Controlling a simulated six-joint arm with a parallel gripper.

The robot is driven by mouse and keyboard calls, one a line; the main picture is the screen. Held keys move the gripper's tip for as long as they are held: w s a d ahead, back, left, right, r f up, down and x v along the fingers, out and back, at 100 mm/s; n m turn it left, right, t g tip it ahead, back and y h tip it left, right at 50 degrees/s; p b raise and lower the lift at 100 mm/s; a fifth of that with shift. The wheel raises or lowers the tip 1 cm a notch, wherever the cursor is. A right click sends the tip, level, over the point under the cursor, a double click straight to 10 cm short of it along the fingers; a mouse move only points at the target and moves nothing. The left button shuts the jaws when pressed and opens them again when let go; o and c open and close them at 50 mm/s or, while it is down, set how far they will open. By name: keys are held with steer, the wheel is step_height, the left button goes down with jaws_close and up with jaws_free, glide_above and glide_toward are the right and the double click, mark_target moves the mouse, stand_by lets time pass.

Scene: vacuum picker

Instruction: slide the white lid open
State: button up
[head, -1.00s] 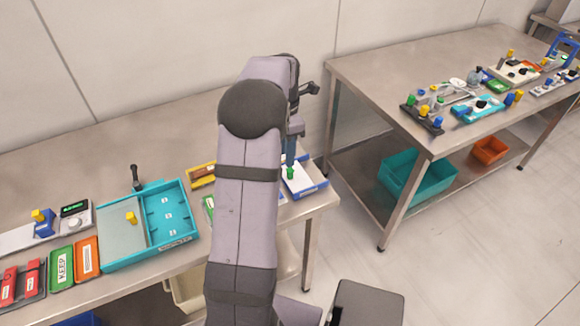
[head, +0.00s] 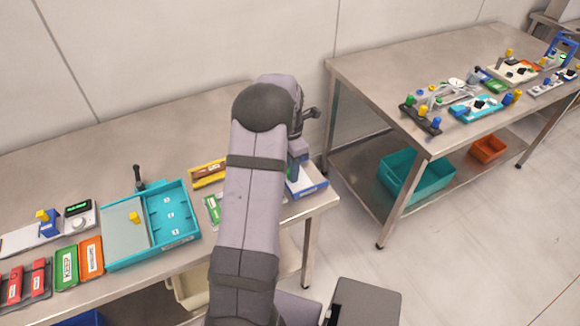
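A small blue box (head: 314,189) stands at the right end of the near table, partly behind my arm. A pale surface (head: 304,178) shows inside its rim; I cannot tell how much of it is the white lid. The lid's green knob, seen earlier, is hidden now. My gripper (head: 293,172) points down at the left part of the box, mostly covered by my own arm. Its fingertips are hidden, so whether it is open, shut or touching the knob does not show.
Left of my arm are a yellow tray (head: 206,173), a green-edged piece (head: 212,209) and a teal tray (head: 176,238) with a grey panel and yellow knob. Green (head: 65,264) and orange (head: 91,257) trays lie further left. A second table (head: 370,75) stands right, across a floor gap.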

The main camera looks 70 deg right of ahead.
steer(key=shift+f, duration=0.1)
jaws_close()
steer(key=shift+s+d+p, duration=0.35)
steer(key=shift+s+d, duration=2.4)
jaws_free()
steer(key=shift+s+d, duration=0.1)
step_height(320, 180, up, 7)
steer(key=b, duration=0.2)
steer(key=shift+r, duration=0.2)
